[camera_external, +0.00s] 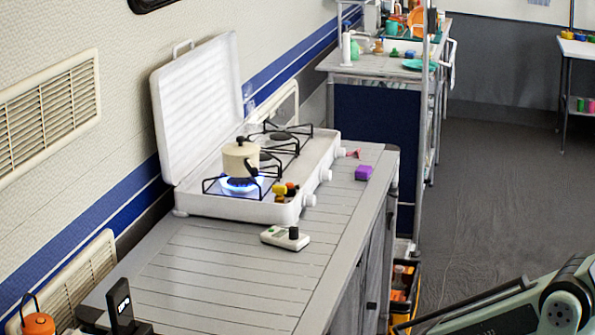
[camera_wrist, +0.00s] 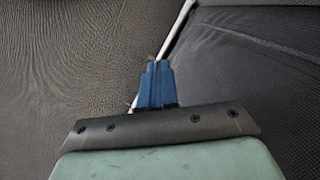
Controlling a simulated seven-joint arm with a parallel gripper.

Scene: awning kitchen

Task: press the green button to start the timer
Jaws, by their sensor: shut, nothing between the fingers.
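A small white device (camera_external: 285,237), which looks like the timer, lies on the grey slatted counter in front of the stove in the external view. I cannot tell whether the greenish patch is the button or a display. In the wrist view my gripper (camera_wrist: 157,64) has its blue fingers together and empty, over grey floor. The device is not in the wrist view. In the external view only part of my arm shows at the lower right, well apart from the counter; its fingertips are not visible.
A white stove (camera_external: 265,205) with its lid up holds a cream pot (camera_external: 240,157) over a blue flame. A purple block (camera_external: 363,173) lies to its right. A black upright device (camera_external: 120,303) and an orange item (camera_external: 38,323) stand at the near left.

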